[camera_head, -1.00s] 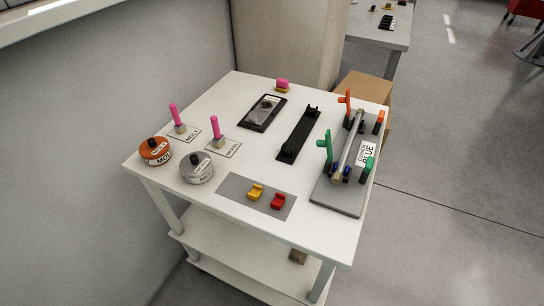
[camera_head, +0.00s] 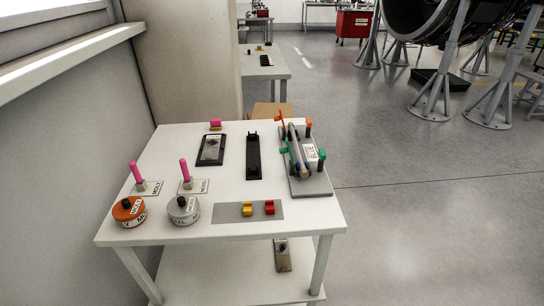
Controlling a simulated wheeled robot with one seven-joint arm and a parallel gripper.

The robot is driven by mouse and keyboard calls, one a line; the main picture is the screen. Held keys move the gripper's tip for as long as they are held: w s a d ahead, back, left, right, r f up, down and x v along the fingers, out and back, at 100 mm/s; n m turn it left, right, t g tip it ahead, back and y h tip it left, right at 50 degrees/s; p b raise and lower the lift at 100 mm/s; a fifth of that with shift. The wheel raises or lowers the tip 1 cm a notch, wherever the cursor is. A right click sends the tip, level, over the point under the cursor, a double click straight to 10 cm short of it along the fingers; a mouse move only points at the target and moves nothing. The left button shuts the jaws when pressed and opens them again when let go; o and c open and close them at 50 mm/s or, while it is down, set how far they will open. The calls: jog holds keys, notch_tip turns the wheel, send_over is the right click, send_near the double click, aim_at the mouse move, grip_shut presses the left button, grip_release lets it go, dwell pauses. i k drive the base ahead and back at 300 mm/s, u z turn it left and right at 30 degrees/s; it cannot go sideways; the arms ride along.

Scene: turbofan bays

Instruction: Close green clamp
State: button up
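The green clamp (camera_head: 294,154) is on the grey fixture plate (camera_head: 312,188) at the right side of the white table. Its green handle appears to stand up at the left of the fixture, and another green part (camera_head: 321,155) shows at the right. A light tube (camera_head: 296,146) lies lengthwise in the fixture. An orange clamp (camera_head: 281,119) stands at the fixture's far end, with its handle raised. Details of the clamp jaws are too small to tell. My gripper is not in view.
The white table (camera_head: 150,227) also carries an orange tin (camera_head: 129,211), a grey tin (camera_head: 183,210), pink-handled tools (camera_head: 184,170), a black cradle (camera_head: 253,158) and a grey mat (camera_head: 228,211) with yellow and red pieces. A wall is at left. Open floor (camera_head: 410,220) is at right.

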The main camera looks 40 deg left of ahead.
aim_at(284, 151)
jog(key=u, duration=1.45)
jog(key=i, duration=1)
jog(key=z, duration=0.25)
jog(key=k, duration=1.1)
jog(key=u, duration=0.5)
jog(key=i, duration=0.05)
jog(key=z, duration=0.25)
